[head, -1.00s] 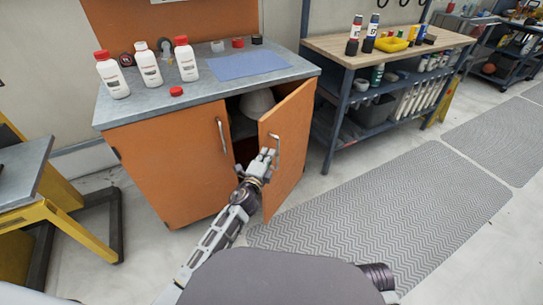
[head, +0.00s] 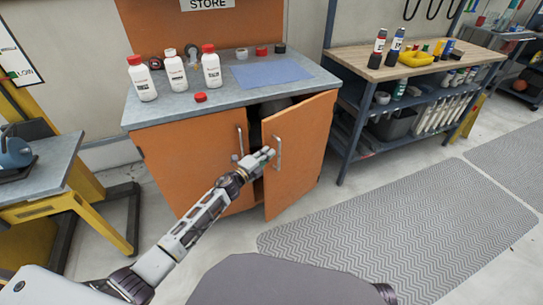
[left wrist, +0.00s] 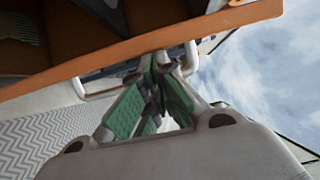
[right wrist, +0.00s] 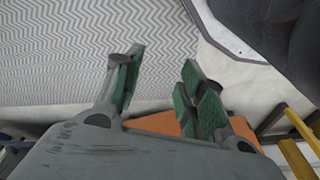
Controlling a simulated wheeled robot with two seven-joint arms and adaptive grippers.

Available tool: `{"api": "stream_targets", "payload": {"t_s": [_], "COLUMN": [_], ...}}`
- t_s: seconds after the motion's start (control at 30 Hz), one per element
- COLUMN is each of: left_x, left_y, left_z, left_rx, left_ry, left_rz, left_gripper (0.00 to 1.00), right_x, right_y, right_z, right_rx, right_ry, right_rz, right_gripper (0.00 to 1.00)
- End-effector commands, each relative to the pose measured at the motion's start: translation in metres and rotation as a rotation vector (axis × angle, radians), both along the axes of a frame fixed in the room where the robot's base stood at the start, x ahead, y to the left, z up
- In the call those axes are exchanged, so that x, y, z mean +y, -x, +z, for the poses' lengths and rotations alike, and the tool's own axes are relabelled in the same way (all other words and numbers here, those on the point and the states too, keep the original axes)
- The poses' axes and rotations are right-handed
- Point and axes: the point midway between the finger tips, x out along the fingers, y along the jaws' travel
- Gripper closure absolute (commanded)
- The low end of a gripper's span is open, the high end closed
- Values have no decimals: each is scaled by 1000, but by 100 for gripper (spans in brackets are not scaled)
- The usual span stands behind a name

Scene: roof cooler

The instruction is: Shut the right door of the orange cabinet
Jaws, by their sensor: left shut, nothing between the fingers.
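The orange cabinet (head: 185,150) stands ahead with its left door closed. Its right door (head: 300,145) is ajar, with a narrow dark gap at its free edge. A silver handle (head: 277,153) is on that door's front. My left gripper (head: 266,157) is shut and empty at the door's free edge, close beside the handle; I cannot tell if it touches. In the left wrist view, the shut fingers (left wrist: 160,65) are by the door's orange edge (left wrist: 130,50). My right gripper (right wrist: 160,75) is open and empty in the right wrist view, out of the head view.
A workbench with shelves (head: 400,75) stands at the right. A grey mat (head: 400,225) covers the floor. A yellow-framed table (head: 45,180) is at the left.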

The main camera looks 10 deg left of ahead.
Motion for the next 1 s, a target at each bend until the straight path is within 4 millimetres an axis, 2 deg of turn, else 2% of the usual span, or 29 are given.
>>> {"api": "stream_targets", "payload": {"t_s": [0.23, 0.53, 0.8, 1.0], "left_x": [24, 50, 73, 81], "left_y": [-15, -35, -54, -61], "left_z": [0, 0, -1, 1], "left_rx": [0, 2, 2, 3], "left_ry": [-2, -2, -1, 1], "left_rz": [-57, -98, -101, -102], "left_gripper": [100, 100, 100, 100], "right_x": [1, 4, 7, 8], "right_y": [1, -7, -2, -7], "right_z": [-3, 13, 23, 36], "right_rx": [2, -33, -42, -66], "right_ry": [-2, -17, -29, -36], "right_rz": [-1, -2, 1, 3], "right_gripper": [60, 60, 60, 60]}}
